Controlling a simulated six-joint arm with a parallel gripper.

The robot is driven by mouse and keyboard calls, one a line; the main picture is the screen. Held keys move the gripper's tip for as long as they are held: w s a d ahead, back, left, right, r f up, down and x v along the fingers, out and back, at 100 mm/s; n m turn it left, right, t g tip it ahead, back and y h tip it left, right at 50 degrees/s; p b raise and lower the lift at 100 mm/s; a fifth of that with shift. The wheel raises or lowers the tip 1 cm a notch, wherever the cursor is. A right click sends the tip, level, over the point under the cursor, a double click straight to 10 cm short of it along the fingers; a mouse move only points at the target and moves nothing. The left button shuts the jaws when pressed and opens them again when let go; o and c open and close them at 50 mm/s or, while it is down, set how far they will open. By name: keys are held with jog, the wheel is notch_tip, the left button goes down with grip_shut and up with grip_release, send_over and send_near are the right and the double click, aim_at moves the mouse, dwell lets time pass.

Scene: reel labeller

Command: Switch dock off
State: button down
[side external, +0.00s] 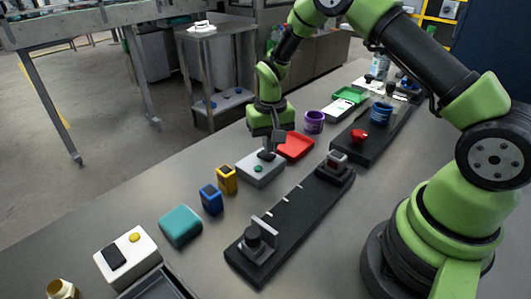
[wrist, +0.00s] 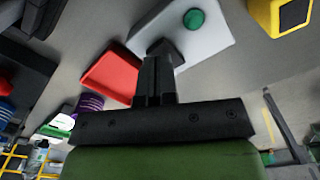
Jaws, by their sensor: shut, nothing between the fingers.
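A light grey box (side external: 262,171) with a round green button (side external: 258,168) stands on the bench, below my gripper. In the wrist view the same box (wrist: 215,45) and green button (wrist: 194,19) show at the top. My gripper (side external: 267,152) is shut and empty, pointing down with its fingertips at the box's top, beside the button. In the wrist view the fingertips (wrist: 160,52) overlap a dark part on the box, probably a switch; they hide most of it, and I cannot tell whether they touch it. No label showing which thing is the dock is readable.
A red tray (side external: 296,146) lies right behind the box. Yellow (side external: 227,180) and blue (side external: 211,200) holders, a teal block (side external: 180,226) and a white box with a black rocker and yellow button (side external: 140,262) stand toward the front left. A black rail fixture (side external: 290,222) lies to the right.

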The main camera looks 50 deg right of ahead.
jog(key=shift+f, duration=0.85)
dwell(0.3)
jog(key=shift+r, duration=3.5)
